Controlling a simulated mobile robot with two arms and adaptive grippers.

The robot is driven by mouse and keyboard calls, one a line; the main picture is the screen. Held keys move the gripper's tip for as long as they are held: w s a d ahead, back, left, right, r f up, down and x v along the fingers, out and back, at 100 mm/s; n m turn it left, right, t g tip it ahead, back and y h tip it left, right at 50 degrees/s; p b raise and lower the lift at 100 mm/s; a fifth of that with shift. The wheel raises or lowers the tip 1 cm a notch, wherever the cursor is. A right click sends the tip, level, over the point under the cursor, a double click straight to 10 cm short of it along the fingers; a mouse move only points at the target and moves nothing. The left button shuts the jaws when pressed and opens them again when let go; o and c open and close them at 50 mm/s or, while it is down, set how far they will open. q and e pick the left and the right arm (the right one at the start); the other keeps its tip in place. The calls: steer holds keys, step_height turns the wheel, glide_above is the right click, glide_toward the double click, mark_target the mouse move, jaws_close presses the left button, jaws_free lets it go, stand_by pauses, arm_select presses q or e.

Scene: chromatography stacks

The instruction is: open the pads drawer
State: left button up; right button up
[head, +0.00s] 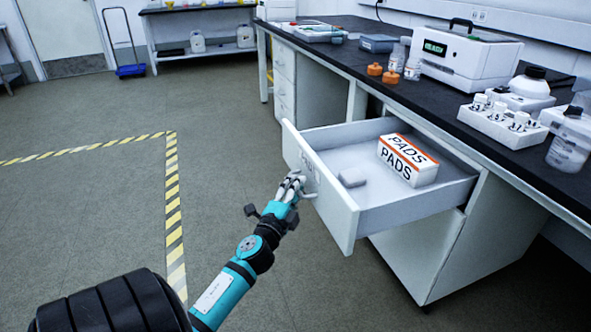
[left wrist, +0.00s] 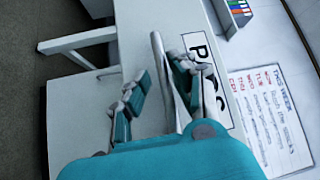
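The pads drawer (head: 335,205) is pulled well out from under the bench, its white front facing left. A box marked PADS (head: 408,160) and a small grey block (head: 352,177) lie inside it. My left gripper (head: 291,186) is at the drawer front, by the handle (head: 309,194). In the left wrist view, the gripper's fingers (left wrist: 157,95) are apart, with the bar handle (left wrist: 160,75) between them, close to the right finger. Whether they touch is unclear. The front's label (left wrist: 206,75) is partly hidden by a finger. My right gripper is not in view.
The black bench top (head: 385,85) holds a white instrument (head: 468,55), a vial rack (head: 503,124), bottles and orange-capped jars. Another drawer unit (head: 284,80) stands farther back. The floor left of the drawer is clear, with striped tape (head: 172,200).

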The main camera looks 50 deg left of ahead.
arm_select(q)
steer(key=shift+o, duration=0.4)
steer(key=shift+a+r, duration=0.1)
steer(key=shift+r, duration=0.05)
steer(key=v, duration=1.2)
steer(key=shift+n, duration=0.3)
